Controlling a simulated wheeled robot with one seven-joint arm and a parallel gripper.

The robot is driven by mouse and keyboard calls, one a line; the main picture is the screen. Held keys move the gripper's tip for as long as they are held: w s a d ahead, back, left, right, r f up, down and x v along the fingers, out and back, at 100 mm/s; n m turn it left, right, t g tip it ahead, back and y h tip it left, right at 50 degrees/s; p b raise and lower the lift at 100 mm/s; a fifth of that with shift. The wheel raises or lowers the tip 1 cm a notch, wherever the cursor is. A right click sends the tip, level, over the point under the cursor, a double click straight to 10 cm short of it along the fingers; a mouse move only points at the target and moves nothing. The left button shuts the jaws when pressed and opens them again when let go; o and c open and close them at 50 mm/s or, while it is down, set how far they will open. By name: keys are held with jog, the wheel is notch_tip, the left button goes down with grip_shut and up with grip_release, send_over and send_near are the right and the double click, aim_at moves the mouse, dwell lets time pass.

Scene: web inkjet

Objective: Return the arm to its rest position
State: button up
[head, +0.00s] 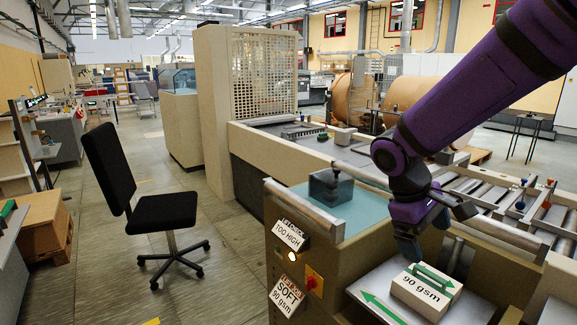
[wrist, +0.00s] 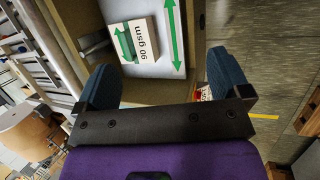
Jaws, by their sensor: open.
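My purple arm reaches in from the upper right in the head view. My gripper (head: 432,232) hangs above a block marked "90 gsm" (head: 418,302) with a green arrow on top. In the wrist view my gripper (wrist: 165,85) has its two dark blue fingers spread wide with nothing between them. The block also shows in the wrist view (wrist: 143,36), beyond the fingers and apart from them. It lies on a light plate (head: 372,286) that bears another green arrow.
The beige machine (head: 350,250) has a teal top with a grey block (head: 330,187) on it. Signs read "TOO HIGH" (head: 290,234) and "SOFT 90 gsm" (head: 288,298). Rollers (head: 490,190) lie at the right. A black office chair (head: 150,205) stands left, with open floor around it.

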jog(key=s+d+r+m+t+y, duration=0.2)
jog(key=s+r, duration=0.3)
jog(key=s, duration=0.3)
jog(key=s+d+r+m+t+y, duration=0.2)
jog(key=s+r+m+t, duration=0.2)
jog(key=s+r, duration=0.2)
jog(key=s, duration=0.2)
jog(key=shift+s+d+r+m+y, duration=0.2)
jog(key=shift+s+d+m+y, duration=0.1)
jog(key=shift+y, duration=0.1)
jog(key=shift+w, duration=0.1)
dwell(0.5)
